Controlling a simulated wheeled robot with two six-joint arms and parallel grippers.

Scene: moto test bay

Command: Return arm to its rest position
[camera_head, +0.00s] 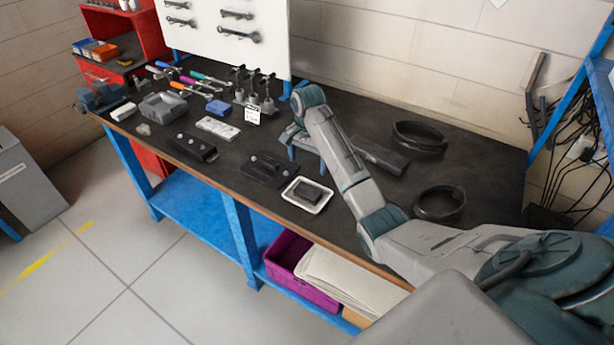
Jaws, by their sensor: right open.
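My right arm (335,150) comes in from the lower right and reaches over the dark top of the workbench (330,110). My right gripper (291,150) is at the arm's far end, pointing down, open and with nothing seen between its fingers. It is above the bench, just behind a white tray (289,195) that holds a dark block (308,194). Part of the gripper is hidden behind its own wrist. My left arm and left gripper are not in view.
Dark parts (267,168) lie left of the gripper. Black rings (440,203) and a dark block (379,156) lie right of the arm. Tools (210,80) and a stand of upright parts (254,95) are further back. A white tool board (225,35) rises behind. Floor (150,285) is clear at front left.

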